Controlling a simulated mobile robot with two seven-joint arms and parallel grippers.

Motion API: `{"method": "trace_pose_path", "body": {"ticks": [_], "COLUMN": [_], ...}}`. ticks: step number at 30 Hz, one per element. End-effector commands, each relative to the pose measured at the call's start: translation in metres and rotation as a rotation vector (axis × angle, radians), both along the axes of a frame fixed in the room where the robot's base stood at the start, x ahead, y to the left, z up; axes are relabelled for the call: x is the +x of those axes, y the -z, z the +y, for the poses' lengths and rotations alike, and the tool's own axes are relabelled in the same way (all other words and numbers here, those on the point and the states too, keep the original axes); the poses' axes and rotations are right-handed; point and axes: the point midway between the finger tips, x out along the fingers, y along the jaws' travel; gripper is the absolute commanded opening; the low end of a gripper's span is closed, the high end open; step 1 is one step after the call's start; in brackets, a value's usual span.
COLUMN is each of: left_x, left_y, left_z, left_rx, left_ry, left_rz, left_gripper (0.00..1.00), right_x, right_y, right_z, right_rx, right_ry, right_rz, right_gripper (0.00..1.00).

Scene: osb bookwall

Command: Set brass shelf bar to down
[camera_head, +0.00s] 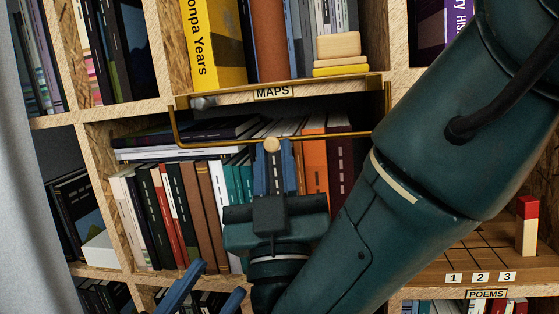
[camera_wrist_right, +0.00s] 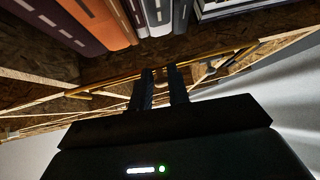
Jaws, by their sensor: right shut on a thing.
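The brass shelf bar (camera_head: 325,139) is a thin U-shaped rail under the MAPS shelf edge. Its side arms hang from that shelf, and its long front rod crosses in front of the upper part of the book row below. A pale round knob (camera_head: 272,144) sits at the middle of the rod. My right gripper (camera_head: 272,160) reaches up from below and is shut at the knob. In the right wrist view its two dark fingers (camera_wrist_right: 160,82) flank the knob. My left gripper (camera_head: 212,285) shows only blue fingertips at the bottom edge, spread apart and empty, well below the bar.
Books (camera_head: 187,205) fill the compartment behind the bar, some lying flat on top. The MAPS label (camera_head: 273,93) is on the shelf edge above. My right arm covers much of the right side. A wooden board (camera_head: 470,255) with a red-topped block (camera_head: 527,225) stands lower right.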

Motion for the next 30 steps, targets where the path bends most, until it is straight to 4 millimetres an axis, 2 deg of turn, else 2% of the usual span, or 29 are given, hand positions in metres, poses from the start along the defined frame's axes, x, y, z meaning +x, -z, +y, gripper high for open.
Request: {"method": "trace_pose_path", "body": {"ticks": [1,12,13,20,30], "left_x": [-0.0002,-0.0003,-0.0003,-0.0003,0.0003], "left_y": [-0.0001,-0.0006,-0.0006,-0.0008,-0.0047], "left_z": [-0.0002,-0.0002,-0.0002,-0.0001,0.0003], "left_rx": [-0.001,-0.001,-0.001,-0.001,0.0], "left_ry": [0.001,0.001,0.001,0.001,-0.001], "left_rz": [0.0,0.0,0.0,0.0,0.003], "left_gripper": [0.36,0.36,0.36,0.36,0.36], "right_x": [0.0052,0.0061,0.0061,0.006,0.0056], "right_y": [-0.0007,-0.0026,-0.0028,-0.0031,-0.0085], "right_z": [-0.0033,-0.0045,-0.0045,-0.0045,-0.0045], "right_rx": [0.003,0.006,0.006,0.006,0.007], "right_ry": [0.011,0.015,0.015,0.015,0.015], "right_rz": [0.005,0.0,0.0,0.0,-0.003], "right_gripper": [0.0,0.0,0.18,0.37,0.38]}}
